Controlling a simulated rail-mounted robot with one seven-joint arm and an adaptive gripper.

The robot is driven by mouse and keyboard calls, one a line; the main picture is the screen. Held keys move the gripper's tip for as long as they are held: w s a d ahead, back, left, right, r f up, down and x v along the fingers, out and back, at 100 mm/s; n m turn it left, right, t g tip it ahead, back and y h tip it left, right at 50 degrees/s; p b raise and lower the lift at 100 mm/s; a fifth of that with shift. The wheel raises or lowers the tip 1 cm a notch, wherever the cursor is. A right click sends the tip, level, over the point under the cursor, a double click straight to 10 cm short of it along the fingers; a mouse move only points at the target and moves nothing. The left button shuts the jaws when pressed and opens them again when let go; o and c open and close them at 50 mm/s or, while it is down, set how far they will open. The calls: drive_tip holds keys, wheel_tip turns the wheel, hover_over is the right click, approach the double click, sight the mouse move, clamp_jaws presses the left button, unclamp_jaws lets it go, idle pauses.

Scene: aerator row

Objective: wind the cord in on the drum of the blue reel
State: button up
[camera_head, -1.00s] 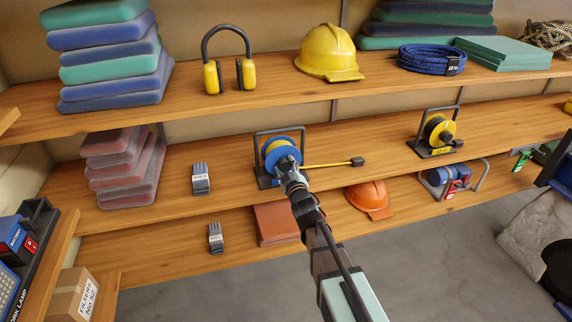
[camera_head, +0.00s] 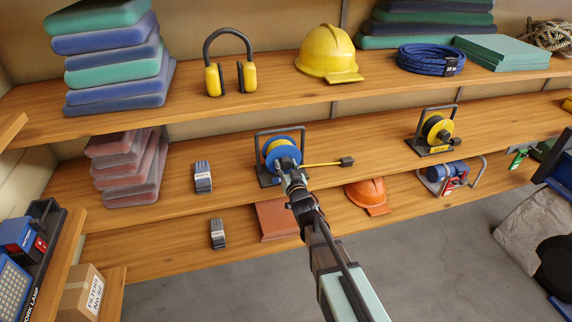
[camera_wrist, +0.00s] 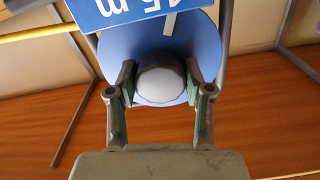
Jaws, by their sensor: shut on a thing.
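The blue reel (camera_head: 281,147) stands in its dark frame on the middle shelf. Its yellow cord (camera_head: 320,164) runs out to the right and ends in a black plug (camera_head: 347,161) a short way from the drum. My gripper (camera_head: 287,168) is in front of the reel and covers its lower part. In the wrist view my gripper (camera_wrist: 160,80) is shut on a round grey-white knob (camera_wrist: 162,84) in front of the blue disc (camera_wrist: 205,45). A blue "15 m" label shows upside down there, and the yellow cord (camera_wrist: 35,34) leaves to the left.
A yellow reel (camera_head: 438,130) stands farther right on the same shelf. A grey labelled bundle (camera_head: 203,177) and red cushions (camera_head: 135,172) are to the left. An orange helmet (camera_head: 368,194) lies on the lower shelf. The shelf between the two reels is mostly clear.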

drive_tip(key=shift+r+m, duration=0.1)
drive_tip(key=shift+m, duration=0.5)
drive_tip(key=o, duration=1.2)
drive_tip(key=shift+c, duration=0.2)
drive_tip(key=v, duration=1.2)
